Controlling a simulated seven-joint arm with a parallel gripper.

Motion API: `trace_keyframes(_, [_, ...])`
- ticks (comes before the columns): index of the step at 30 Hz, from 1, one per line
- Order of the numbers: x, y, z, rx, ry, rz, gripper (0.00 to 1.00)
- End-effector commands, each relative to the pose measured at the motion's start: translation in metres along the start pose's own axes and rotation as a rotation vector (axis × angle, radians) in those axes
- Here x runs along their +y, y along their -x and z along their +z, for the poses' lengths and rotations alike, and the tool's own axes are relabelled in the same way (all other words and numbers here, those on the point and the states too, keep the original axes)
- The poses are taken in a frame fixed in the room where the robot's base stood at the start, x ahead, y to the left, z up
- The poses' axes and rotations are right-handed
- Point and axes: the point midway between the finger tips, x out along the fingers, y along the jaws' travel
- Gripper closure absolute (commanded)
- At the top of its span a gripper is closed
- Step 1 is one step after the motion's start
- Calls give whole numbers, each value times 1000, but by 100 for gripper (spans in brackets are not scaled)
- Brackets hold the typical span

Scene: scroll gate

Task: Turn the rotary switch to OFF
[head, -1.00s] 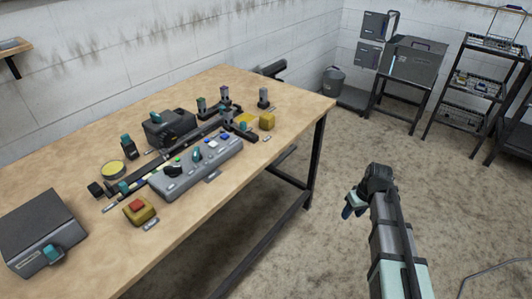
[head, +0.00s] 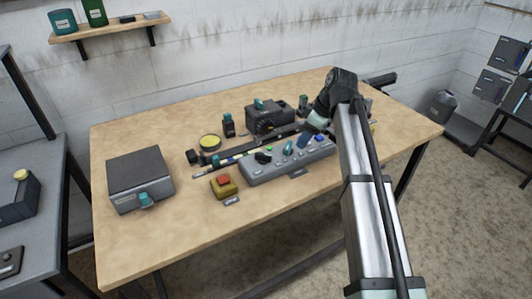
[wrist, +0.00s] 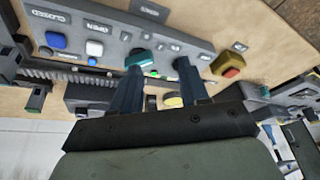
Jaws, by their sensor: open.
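The grey control panel (head: 270,173) lies on the wooden table. It carries a teal knob (head: 288,148) and a black knob (head: 262,157) to its left. I cannot tell from legible labels which knob is the rotary switch. My gripper (head: 308,137) is above the panel's right half, pointing down. In the wrist view my gripper (wrist: 158,72) has its fingers apart with nothing held. The teal knob (wrist: 141,57) shows beside the left fingertip, and the right finger hides most of the black knob. I cannot tell whether any finger touches.
A blue button (wrist: 57,41) and a white button (wrist: 94,48) sit on the panel near OPEN and CLOSED labels. A red button on a yellow box (head: 224,186) stands at its left. A dark box (head: 268,117) is behind.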

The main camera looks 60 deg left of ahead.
Motion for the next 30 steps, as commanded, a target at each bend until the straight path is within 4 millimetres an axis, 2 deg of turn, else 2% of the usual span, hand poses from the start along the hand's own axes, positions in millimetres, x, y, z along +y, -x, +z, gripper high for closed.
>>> trace_keyframes(1, [-5,5,-24,6,48,-9,55])
trace_keyframes(3, [-13,9,-47,14,102,-20,55])
trace_keyframes(6, [-22,14,-68,21,153,-29,55])
trace_keyframes(9, [-27,15,-78,24,180,-36,55])
trace_keyframes(13, [-29,9,-81,25,187,-38,55])
trace_keyframes(17, [-30,-7,-80,24,185,-39,55])
trace_keyframes(30, [-33,-83,-82,24,184,-38,55])
